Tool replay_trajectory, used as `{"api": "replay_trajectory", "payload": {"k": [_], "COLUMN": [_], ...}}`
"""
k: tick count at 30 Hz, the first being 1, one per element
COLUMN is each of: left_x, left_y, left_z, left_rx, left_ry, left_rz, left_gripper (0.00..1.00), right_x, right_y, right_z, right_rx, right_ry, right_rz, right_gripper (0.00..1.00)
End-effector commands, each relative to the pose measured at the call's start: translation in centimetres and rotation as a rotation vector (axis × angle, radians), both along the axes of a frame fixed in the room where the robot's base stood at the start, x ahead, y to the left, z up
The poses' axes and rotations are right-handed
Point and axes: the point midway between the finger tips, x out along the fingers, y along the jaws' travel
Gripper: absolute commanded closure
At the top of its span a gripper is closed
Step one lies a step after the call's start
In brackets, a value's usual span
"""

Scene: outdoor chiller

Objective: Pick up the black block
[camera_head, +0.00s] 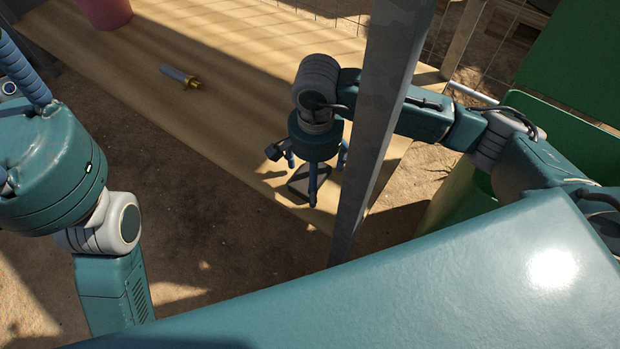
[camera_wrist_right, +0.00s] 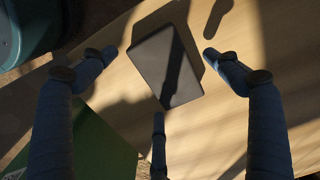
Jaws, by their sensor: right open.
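The black block (camera_head: 299,184) lies flat on the wooden table, close to its near edge. In the right wrist view the block (camera_wrist_right: 158,68) shows as a dark tilted square, partly shadowed. My right gripper (camera_head: 318,180) points down over the block. In the wrist view the right gripper (camera_wrist_right: 159,62) is open, with fingers spread to the left, right and below the block; I cannot tell whether any finger touches it. My left gripper (camera_head: 25,72) is partly cut off at the left edge of the head view, away from the block, and its opening is unclear.
The wooden table (camera_head: 240,110) holds a grey cylinder with a brass end (camera_head: 181,76) and a pink-red container (camera_head: 103,12) farther back. A grey metal post (camera_head: 385,110) rises just right of my right gripper. Green panels (camera_head: 570,60) stand at the right.

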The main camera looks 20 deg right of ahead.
Motion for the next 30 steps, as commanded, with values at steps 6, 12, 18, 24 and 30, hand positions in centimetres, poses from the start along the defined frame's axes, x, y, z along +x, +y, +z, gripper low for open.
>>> {"api": "replay_trajectory", "payload": {"k": [6,12,18,24,30], "left_x": [0.0,0.0,0.0,0.6,0.9], "left_y": [0.0,0.0,0.0,0.1,0.3], "left_z": [0.0,0.0,0.1,-0.3,-1.1], "left_rx": [0.0,0.0,0.0,-0.002,-0.008], "left_ry": [0.001,0.0,-0.001,0.047,0.104], "left_rz": [0.0,0.0,-0.001,-0.002,-0.005], "left_gripper": [0.64,0.64,0.64,0.64,0.64], "right_x": [0.0,0.0,0.0,0.1,0.1], "right_y": [0.0,0.0,0.0,-0.1,0.0], "right_z": [0.1,0.1,0.3,3.1,7.3], "right_rx": [0.0,0.0,0.0,-0.001,-0.001], "right_ry": [0.0,0.0,0.0,-0.004,-0.004], "right_rz": [0.0,0.0,-0.001,-0.001,-0.001], "right_gripper": [0.33,0.66,0.66,0.66,0.66]}}
